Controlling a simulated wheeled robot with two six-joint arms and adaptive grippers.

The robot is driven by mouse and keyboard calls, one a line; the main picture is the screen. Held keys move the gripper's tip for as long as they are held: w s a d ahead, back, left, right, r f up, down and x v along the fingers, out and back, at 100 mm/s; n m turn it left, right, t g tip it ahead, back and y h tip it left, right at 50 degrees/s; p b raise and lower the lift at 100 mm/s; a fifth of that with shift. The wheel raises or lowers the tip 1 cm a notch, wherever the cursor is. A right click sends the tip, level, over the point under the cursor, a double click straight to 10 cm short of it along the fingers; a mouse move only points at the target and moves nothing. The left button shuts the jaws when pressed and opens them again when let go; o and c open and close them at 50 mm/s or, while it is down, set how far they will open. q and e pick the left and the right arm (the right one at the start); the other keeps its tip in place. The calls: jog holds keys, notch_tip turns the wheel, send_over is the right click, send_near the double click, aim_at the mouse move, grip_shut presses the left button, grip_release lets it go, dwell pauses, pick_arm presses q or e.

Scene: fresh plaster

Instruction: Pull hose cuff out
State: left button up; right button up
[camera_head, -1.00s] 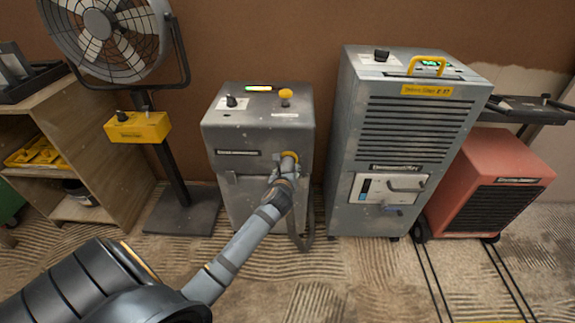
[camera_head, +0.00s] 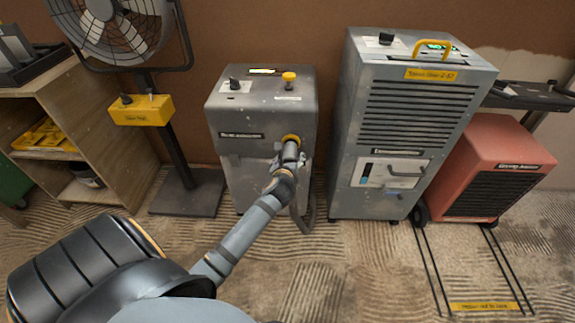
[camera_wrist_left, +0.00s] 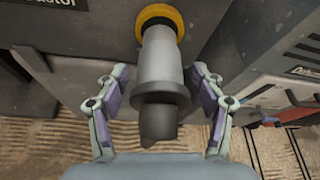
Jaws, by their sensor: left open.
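The hose cuff (camera_wrist_left: 161,70) is a grey cylinder seated in a yellow ring (camera_wrist_left: 160,18) on the front of a grey machine (camera_head: 262,108). The yellow ring also shows in the head view (camera_head: 291,139), with the cuff just below it. My left gripper (camera_wrist_left: 157,90) is open, with one finger on each side of the cuff; a gap shows on both sides. In the head view my left gripper (camera_head: 287,172) is at the machine's front and partly covers the cuff. A dark hose (camera_head: 303,215) hangs below. My right gripper is not in view.
A tall grey dehumidifier (camera_head: 408,125) stands close on the right, with a red unit (camera_head: 497,165) beyond it. A fan on a stand (camera_head: 175,150) and a wooden shelf (camera_head: 100,120) are on the left. The ridged floor (camera_head: 330,270) in front is clear.

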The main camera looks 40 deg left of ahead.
pick_arm(q)
jog(key=v, duration=1)
jog(key=shift+s, duration=0.15)
